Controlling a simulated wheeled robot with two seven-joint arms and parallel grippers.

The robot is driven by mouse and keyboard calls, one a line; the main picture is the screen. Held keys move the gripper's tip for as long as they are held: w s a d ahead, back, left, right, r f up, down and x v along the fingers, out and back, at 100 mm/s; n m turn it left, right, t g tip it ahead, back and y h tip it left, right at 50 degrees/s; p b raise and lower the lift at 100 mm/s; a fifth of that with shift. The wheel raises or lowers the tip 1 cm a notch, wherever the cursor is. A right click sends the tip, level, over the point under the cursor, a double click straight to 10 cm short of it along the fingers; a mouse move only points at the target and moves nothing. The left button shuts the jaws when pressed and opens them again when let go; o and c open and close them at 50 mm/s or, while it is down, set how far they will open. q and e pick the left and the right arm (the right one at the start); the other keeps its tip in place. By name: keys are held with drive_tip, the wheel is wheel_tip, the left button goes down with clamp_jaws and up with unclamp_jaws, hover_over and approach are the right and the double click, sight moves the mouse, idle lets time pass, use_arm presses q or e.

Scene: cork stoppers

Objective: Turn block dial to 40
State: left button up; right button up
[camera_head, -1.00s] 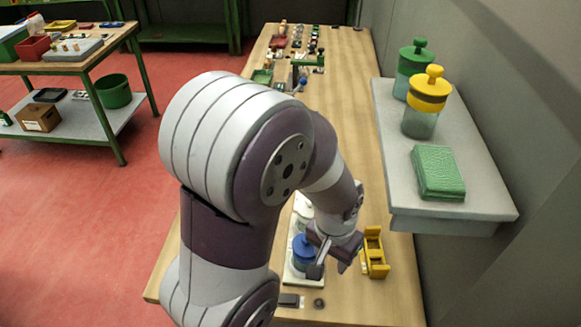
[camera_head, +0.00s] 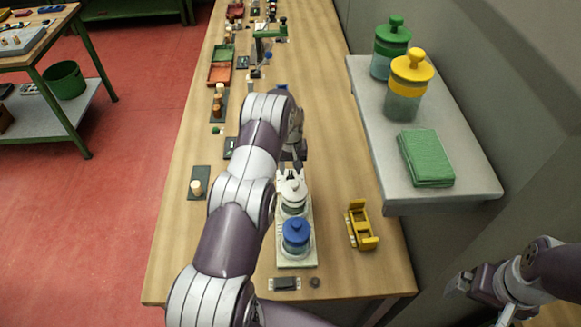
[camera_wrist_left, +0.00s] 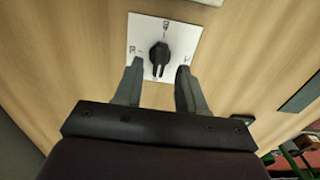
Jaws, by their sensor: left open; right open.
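A dial with a black knob (camera_wrist_left: 160,57) sits on a white square plate (camera_wrist_left: 180,32) on the wooden surface in the left wrist view. Dark marks stand around the knob, too small to read surely. My left gripper (camera_wrist_left: 159,78) is open and empty; its fingertips lie on either side of the knob's near end, apparently apart from it. In the head view my left gripper (camera_head: 292,157) is over the middle of the table, beyond the white-lidded jar, and I cannot make out the dial there. My right gripper (camera_head: 466,284) is open at the lower right, off the table.
A blue-lidded jar (camera_head: 296,236) and a white-lidded jar (camera_head: 293,192) stand on a pale base near my left arm. A yellow holder (camera_head: 361,225) is to their right.

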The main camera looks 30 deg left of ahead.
sight(290, 177)
use_arm(q)
drive_tip(key=shift+s+d+f, duration=0.1)
drive_tip(key=shift+d+f, duration=0.05)
drive_tip(key=shift+f, duration=1)
clamp_jaws()
